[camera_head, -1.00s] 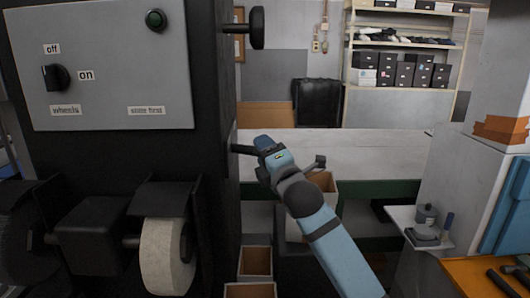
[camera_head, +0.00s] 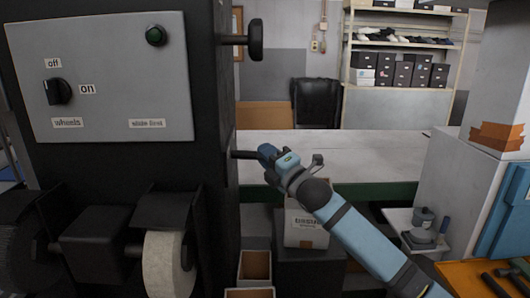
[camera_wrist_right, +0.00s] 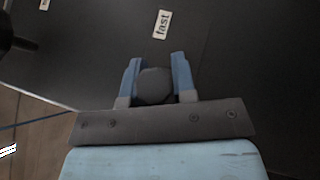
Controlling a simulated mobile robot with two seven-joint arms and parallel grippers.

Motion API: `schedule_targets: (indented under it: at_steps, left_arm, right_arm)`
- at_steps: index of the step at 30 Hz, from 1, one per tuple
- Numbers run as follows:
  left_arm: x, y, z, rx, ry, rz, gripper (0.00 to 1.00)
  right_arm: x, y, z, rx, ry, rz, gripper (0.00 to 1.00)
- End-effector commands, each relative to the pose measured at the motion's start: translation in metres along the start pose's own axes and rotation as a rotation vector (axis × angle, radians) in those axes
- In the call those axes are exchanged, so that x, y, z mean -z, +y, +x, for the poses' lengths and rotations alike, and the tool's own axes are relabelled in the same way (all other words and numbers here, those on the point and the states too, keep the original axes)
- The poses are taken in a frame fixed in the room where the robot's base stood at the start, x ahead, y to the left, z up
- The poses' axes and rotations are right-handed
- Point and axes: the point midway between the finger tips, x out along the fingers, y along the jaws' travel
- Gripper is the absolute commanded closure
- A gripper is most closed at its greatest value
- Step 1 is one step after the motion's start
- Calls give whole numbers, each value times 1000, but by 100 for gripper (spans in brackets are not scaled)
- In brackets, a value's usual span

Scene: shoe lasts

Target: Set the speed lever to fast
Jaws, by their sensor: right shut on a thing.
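The speed lever (camera_head: 243,154) is a dark rod that sticks out from the right side of the black machine. My right gripper (camera_head: 266,152) is at its outer end, beside the machine. In the right wrist view, the right gripper's blue fingers (camera_wrist_right: 155,78) are shut on both sides of the lever's dark round knob (camera_wrist_right: 154,87). A white label reading "fast" (camera_wrist_right: 162,24) is on the black machine side, just above the knob in that view. My left gripper is not in view.
A black handwheel (camera_head: 256,40) sticks out above the lever. A long bench (camera_head: 380,150) stands behind my arm. Open boxes (camera_head: 256,265) are low beside the machine.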

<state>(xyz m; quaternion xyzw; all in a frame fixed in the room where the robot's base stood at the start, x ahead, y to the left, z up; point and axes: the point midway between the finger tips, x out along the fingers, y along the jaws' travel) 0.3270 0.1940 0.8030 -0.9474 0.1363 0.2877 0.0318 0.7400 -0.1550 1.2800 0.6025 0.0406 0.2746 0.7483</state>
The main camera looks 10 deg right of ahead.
Motion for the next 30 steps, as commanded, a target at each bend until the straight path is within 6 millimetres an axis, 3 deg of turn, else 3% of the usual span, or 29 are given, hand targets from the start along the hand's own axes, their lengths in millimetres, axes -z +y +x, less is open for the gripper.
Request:
schedule_targets:
  at_steps: [6,12,21,30]
  left_arm:
    - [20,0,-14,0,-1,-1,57]
    - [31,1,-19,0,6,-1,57]
    - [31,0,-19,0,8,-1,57]
    - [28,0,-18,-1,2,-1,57]
  right_arm:
    - [-22,-6,21,-41,155,36,100]
    - [-30,-17,40,-82,290,79,100]
    - [-35,-27,57,-120,416,122,100]
    - [-35,-29,62,-133,454,134,100]
